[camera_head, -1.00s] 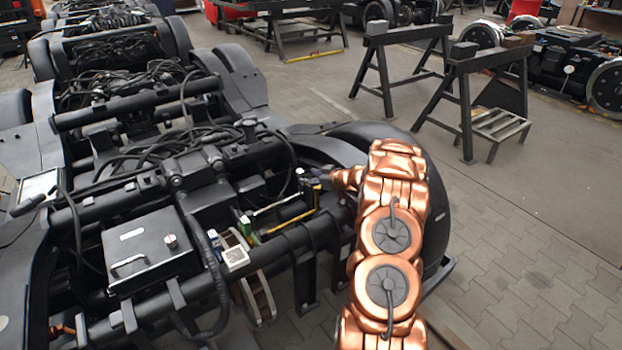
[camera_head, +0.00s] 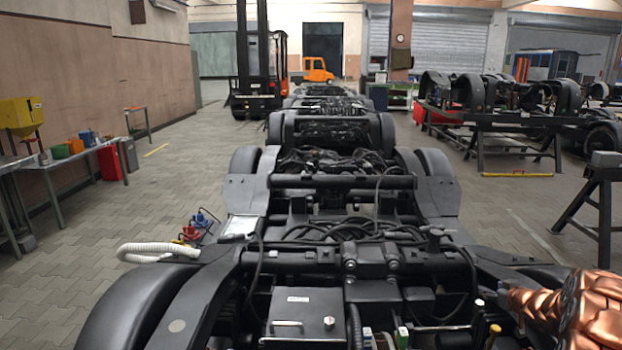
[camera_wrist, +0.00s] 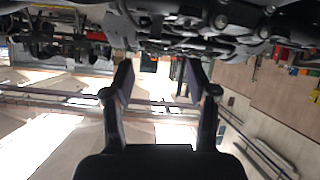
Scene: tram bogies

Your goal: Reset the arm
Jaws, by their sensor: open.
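My copper-coloured arm (camera_head: 595,312) shows at the lower right of the head view, reaching left over the right side of the nearest bogie. The dark gripper at its end is small and hard to make out there. In the wrist view my gripper (camera_wrist: 159,78) is open, with its two dark fingers wide apart and nothing between them. The wrist picture looks upside down, with dark bogie parts (camera_wrist: 190,30) along its top edge.
The near bogie carries a black box (camera_head: 303,312) and cables. A yellow-topped tool (camera_head: 494,330) lies close to my arm. A dark trestle (camera_head: 603,195) stands at right. The floor at left is open, beside a workbench (camera_head: 80,152). A forklift (camera_head: 262,75) stands far back.

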